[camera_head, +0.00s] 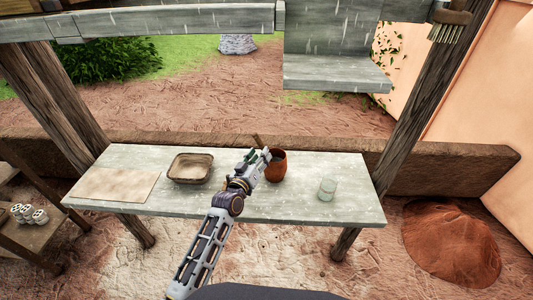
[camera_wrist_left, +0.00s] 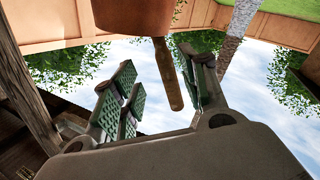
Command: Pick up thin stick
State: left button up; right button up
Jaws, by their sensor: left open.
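A brown-orange clay pot (camera_head: 276,166) stands on the grey table, right of the middle. A thin brown stick (camera_head: 257,141) sticks out of it toward the upper left, tilted. In the left wrist view the pot (camera_wrist_left: 118,17) is at the top edge and the stick (camera_wrist_left: 168,78) reaches down from it. My left gripper (camera_head: 258,156) is at the pot's left side. In the left wrist view its green-padded jaws (camera_wrist_left: 160,88) are open, with the stick showing between them; I cannot tell whether they touch it. My right gripper is not in view.
Wooden posts (camera_head: 412,100) stand at both sides. A grey shelf (camera_head: 335,75) hangs above the back right.

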pick_arm(q)
jog(key=shift+w, duration=0.3)
jog(key=shift+a+f+p+x, duration=0.1)
jog(key=shift+p+x, duration=0.15)
jog(key=shift+x, duration=1)
jog(key=shift+a+f+p+x, duration=0.1)
jog(key=shift+p+x, duration=0.1)
jog(key=shift+x, duration=1.05)
grip_shut()
jog(key=shift+r, duration=0.15)
